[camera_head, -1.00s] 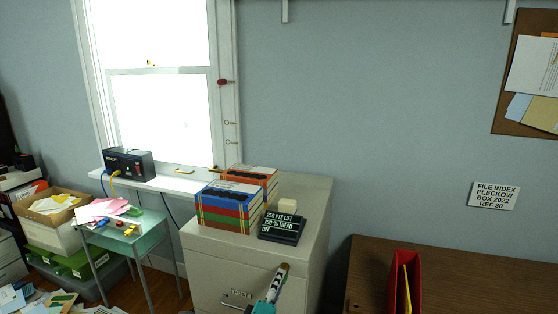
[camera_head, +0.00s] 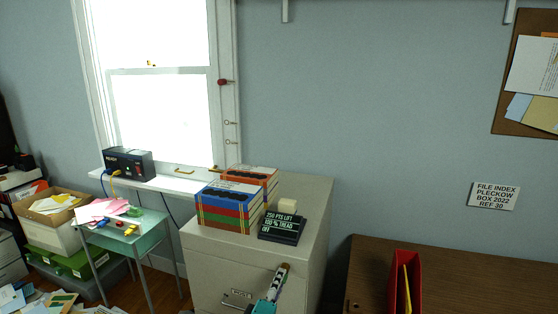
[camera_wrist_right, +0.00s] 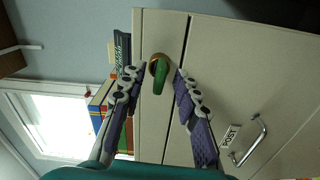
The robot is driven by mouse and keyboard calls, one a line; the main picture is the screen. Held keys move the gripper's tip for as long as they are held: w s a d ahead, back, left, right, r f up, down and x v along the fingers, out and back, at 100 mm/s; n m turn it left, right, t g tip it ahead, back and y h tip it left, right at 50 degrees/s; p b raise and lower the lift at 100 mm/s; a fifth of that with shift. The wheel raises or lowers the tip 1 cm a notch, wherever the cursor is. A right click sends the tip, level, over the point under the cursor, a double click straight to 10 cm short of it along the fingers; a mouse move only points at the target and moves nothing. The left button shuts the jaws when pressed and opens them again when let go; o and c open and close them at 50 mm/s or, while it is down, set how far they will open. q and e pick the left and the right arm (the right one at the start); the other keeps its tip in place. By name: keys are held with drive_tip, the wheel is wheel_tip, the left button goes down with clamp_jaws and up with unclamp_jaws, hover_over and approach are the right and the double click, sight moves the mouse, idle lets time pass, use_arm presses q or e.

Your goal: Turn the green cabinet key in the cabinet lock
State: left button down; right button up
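The green key (camera_wrist_right: 159,80) sits in the round, brass-coloured lock (camera_wrist_right: 153,64) on the front of the pale cabinet (camera_wrist_right: 225,65). In the right wrist view, my right gripper (camera_wrist_right: 158,74) is open, with one purple-padded finger on each side of the key. Gaps show between the key and both fingers. In the head view, my right gripper (camera_head: 282,271) is at the upper front of the cabinet (camera_head: 315,220), and the key and lock do not show there. My left gripper is not in view.
Binders (camera_head: 226,212) and a dark sign block (camera_head: 282,226) stand on the cabinet top. A handle (camera_wrist_right: 249,140) with a POST label is on the cabinet front. A brown desk (camera_head: 470,285) with a red binder (camera_head: 419,285) stands to the right.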

drive_tip(key=o, duration=0.3)
drive_tip(key=shift+s, duration=0.1)
drive_tip(key=shift+b+v, duration=0.5)
drive_tip(key=shift+v, duration=2.4)
drive_tip(key=s+d+f+m+g, duration=0.1)
drive_tip(key=s+d+m+g, duration=0.2)
drive_tip(key=d, duration=0.5)
drive_tip(key=s+d+m+g, duration=0.2)
drive_tip(key=d+g, duration=0.1)
drive_tip(key=d, duration=0.5)
drive_tip(key=s+d+f+m+g+y, duration=0.1)
drive_tip(key=s+m+y, duration=0.1)
drive_tip(key=s, duration=0.3)
drive_tip(key=s+d+f+m+g+y, duration=0.1)
drive_tip(key=s+m, duration=0.2)
drive_tip(key=s, duration=0.3)
drive_tip(key=s+d+f+m+g+y, duration=0.1)
drive_tip(key=s+m+g+y, duration=0.1)
drive_tip(key=s, duration=0.4)
drive_tip(key=shift+s+d+f+m+y, duration=0.25)
drive_tip(key=shift+d+m+y, duration=0.1)
drive_tip(key=shift+m, duration=0.15)
